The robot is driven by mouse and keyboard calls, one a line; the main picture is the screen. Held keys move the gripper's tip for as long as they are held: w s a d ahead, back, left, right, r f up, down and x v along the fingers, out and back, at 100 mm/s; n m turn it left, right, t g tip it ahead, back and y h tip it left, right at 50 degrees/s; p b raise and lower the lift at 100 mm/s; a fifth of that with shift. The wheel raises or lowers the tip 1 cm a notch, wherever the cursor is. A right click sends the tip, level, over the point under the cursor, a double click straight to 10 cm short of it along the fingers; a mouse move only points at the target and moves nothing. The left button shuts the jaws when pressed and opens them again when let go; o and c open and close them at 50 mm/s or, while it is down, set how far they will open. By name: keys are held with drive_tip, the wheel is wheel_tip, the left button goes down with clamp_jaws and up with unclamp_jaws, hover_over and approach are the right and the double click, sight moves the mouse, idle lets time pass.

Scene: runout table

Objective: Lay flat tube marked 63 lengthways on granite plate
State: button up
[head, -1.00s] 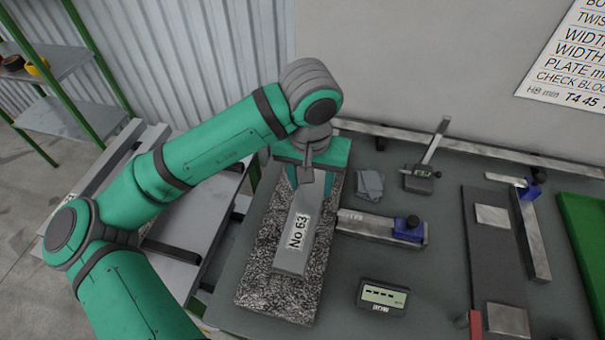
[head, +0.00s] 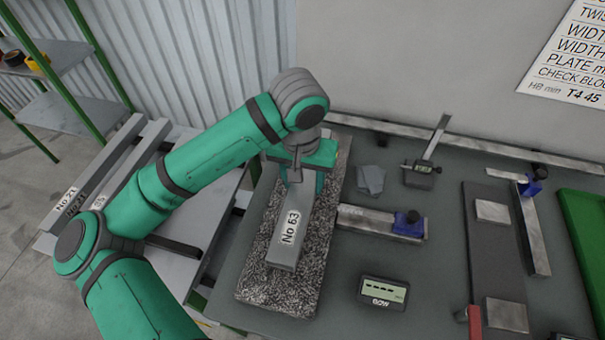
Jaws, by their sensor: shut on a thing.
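The grey flat tube marked No 63 (head: 285,254) is over the speckled granite plate (head: 279,295), its length running roughly along the plate. Its near end stops short of the plate's near edge. My gripper (head: 301,176) is shut on the tube toward its far end, above the far half of the plate. The fingers are partly hidden by the green gripper body. I cannot tell whether the tube's underside touches the plate.
A digital readout (head: 383,294), a height gauge (head: 422,168) and grey shims (head: 371,180) are nearby. A dark plate with blocks (head: 495,255) and a green tray (head: 582,235) are farther right. More marked tubes (head: 100,180) lie on the left.

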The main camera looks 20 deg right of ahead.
sight(304, 187)
drive_tip(key=shift+f, duration=1.7)
drive_tip(key=shift+s+d, duration=0.1)
drive_tip(key=shift+f, duration=0.35)
drive_tip(key=o, duration=1.6)
drive_tip(key=shift+c, duration=0.2)
drive_tip(key=r, duration=0.7)
drive_tip(key=s+r, duration=0.1)
drive_tip(key=r, duration=0.2)
drive_tip(key=shift+a+r, duration=0.35)
drive_tip(key=shift+a, duration=0.1)
